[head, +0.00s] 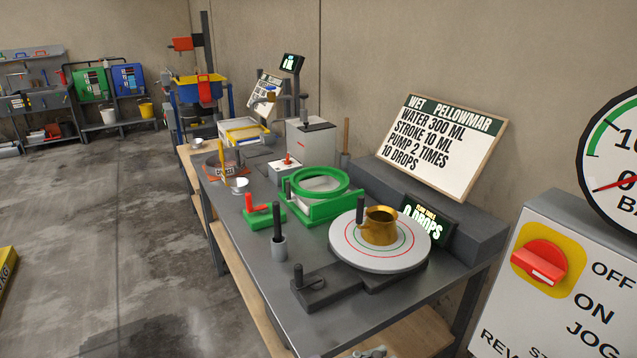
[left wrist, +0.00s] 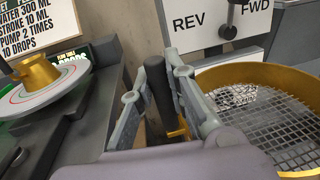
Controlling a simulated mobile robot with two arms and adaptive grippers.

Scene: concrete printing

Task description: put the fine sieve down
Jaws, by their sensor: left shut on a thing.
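In the left wrist view, my left gripper (left wrist: 163,64) is shut on a dark upright handle (left wrist: 160,98). A yellow piece near the handle's foot leads toward a round sieve with a yellow rim (left wrist: 235,70) and grey wire mesh (left wrist: 265,118) at the right. I take this to be the fine sieve; its right side is cut off by the frame. What lies directly under it is not clear. The head view does not show the sieve, and my right gripper is in neither view.
The grey workbench (head: 308,255) holds a turntable (head: 345,245) with a brass cup (head: 380,226), a green ring frame (head: 352,206), and a red-and-green lever stand (head: 264,214). A control panel with a red knob (head: 540,258) stands at the right. The floor (head: 130,235) is open at the left.

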